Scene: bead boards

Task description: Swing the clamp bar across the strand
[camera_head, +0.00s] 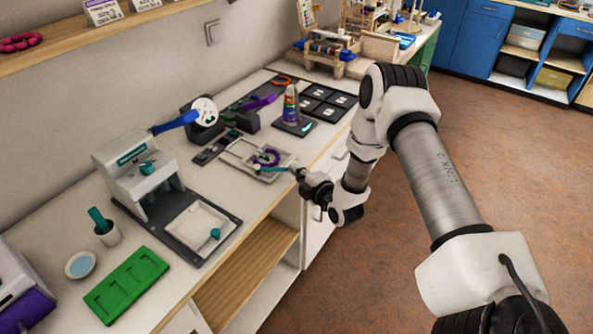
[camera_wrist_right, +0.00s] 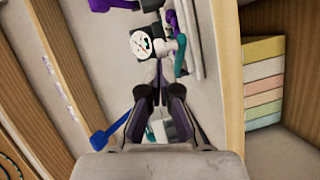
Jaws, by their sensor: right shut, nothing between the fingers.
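A pale bead board (camera_head: 238,161) lies on the counter, with a purple curved strand (camera_head: 270,156) on it. A teal bar (camera_head: 274,169), which looks like the clamp bar, lies at the board's front right edge, just below the strand. My right gripper (camera_head: 299,174) is at the bar's right end, over the counter's front edge. It is shut and empty; I cannot tell whether it touches the bar. In the right wrist view the closed fingers (camera_wrist_right: 155,92) point toward a teal piece (camera_wrist_right: 180,55) and a purple piece (camera_wrist_right: 168,22). My left gripper is out of view.
A press-like machine (camera_head: 142,175) and a square white tray (camera_head: 200,222) stand left of the board. A rainbow cone (camera_head: 291,104) and black compartment tray (camera_head: 327,103) stand behind it. A green tray (camera_head: 126,284) lies at the front left. Open floor is right.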

